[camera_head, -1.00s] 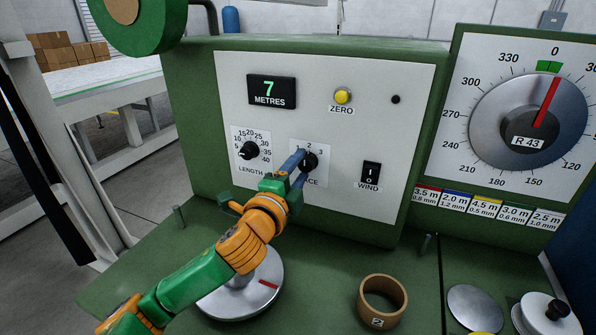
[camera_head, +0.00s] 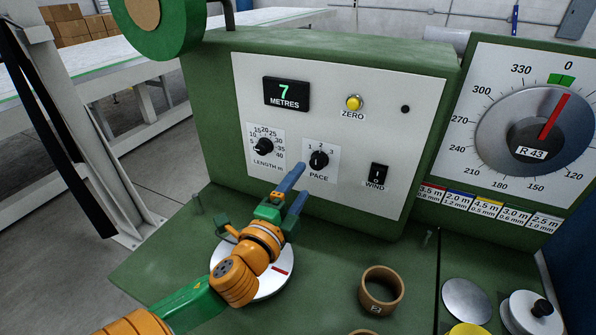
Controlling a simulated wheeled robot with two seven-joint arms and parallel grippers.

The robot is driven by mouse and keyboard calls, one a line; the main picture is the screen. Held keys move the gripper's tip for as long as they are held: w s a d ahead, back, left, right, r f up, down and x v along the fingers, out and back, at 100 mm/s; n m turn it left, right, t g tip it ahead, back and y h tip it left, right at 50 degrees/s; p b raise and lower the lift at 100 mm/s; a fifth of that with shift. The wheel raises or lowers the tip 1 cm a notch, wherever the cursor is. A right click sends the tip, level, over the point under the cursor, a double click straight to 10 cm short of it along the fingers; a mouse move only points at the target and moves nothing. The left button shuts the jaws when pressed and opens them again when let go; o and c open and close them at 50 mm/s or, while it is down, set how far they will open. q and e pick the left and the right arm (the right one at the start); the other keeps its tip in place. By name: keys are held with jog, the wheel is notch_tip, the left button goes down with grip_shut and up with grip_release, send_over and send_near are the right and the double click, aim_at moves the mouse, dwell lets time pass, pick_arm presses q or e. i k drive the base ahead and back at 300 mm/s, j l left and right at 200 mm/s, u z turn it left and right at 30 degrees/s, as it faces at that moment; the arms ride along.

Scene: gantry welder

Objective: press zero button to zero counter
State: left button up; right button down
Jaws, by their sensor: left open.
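The yellow zero button (camera_head: 354,102) sits on the white control panel (camera_head: 330,90), above the label ZERO. The counter display (camera_head: 286,94) to its left reads 7 METRES in green. My left gripper (camera_head: 296,188) is open and empty, its two blue fingers pointing up toward the lower part of the panel. It is below the PACE knob (camera_head: 319,160) and well below the zero button, apart from it. My right gripper does not show.
The LENGTH knob (camera_head: 264,146) and the WIND switch (camera_head: 378,174) are on the same panel. A large dial (camera_head: 530,130) with a red pointer stands at the right.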

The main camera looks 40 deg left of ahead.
aim_at(353, 103)
jog(key=k+l, duration=0.2)
jog(key=k, duration=0.3)
jog(key=k+l, duration=0.15)
jog(key=k, duration=0.3)
jog(key=k+l, duration=0.2)
jog(key=k, duration=0.3)
